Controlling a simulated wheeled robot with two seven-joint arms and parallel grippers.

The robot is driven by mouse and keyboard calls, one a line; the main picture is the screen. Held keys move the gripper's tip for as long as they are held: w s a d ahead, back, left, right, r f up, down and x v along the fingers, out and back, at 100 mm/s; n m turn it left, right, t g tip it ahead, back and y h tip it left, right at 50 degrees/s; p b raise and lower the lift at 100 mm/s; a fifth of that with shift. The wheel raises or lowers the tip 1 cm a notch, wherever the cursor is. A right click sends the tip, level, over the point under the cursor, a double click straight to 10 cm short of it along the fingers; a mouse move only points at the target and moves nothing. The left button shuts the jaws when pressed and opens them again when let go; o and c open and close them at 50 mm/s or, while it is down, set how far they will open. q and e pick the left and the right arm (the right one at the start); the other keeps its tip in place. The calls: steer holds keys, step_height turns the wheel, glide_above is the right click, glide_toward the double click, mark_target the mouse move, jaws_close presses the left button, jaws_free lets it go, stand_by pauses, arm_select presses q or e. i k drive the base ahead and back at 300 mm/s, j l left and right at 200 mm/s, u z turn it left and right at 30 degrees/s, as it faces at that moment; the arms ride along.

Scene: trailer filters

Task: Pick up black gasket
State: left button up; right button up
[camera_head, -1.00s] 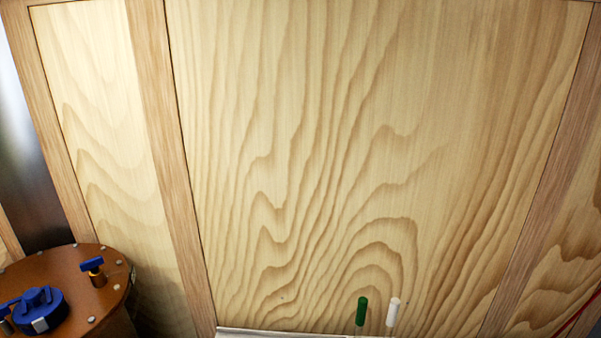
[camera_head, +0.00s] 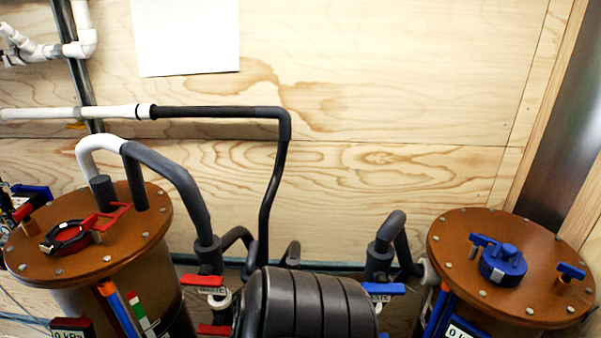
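No loose black gasket can be made out for sure. A black and red ring-shaped part (camera_head: 68,237) lies on the lid of the left brown tank (camera_head: 130,250); I cannot tell whether it is the gasket. A red handle (camera_head: 110,217) stands beside it. The right brown tank (camera_head: 450,245) has a blue cap (camera_head: 503,264) on its lid, with blue handles beside it. Neither of my grippers is in view.
A large black ribbed body (camera_head: 310,305) stands between the tanks. Dark pipes (camera_head: 175,175) run up from the left tank and along the wooden wall (camera_head: 400,70). Red valve handles (camera_head: 202,281) and a blue one (camera_head: 384,289) flank the black body.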

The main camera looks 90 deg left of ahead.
mark_target(48, 249)
steer(key=u, duration=4.25)
steer(key=k+l+z, duration=0.1)
steer(key=z, duration=0.25)
steer(key=k+l+z, duration=0.2)
steer(key=z, duration=0.2)
steer(key=k, duration=0.1)
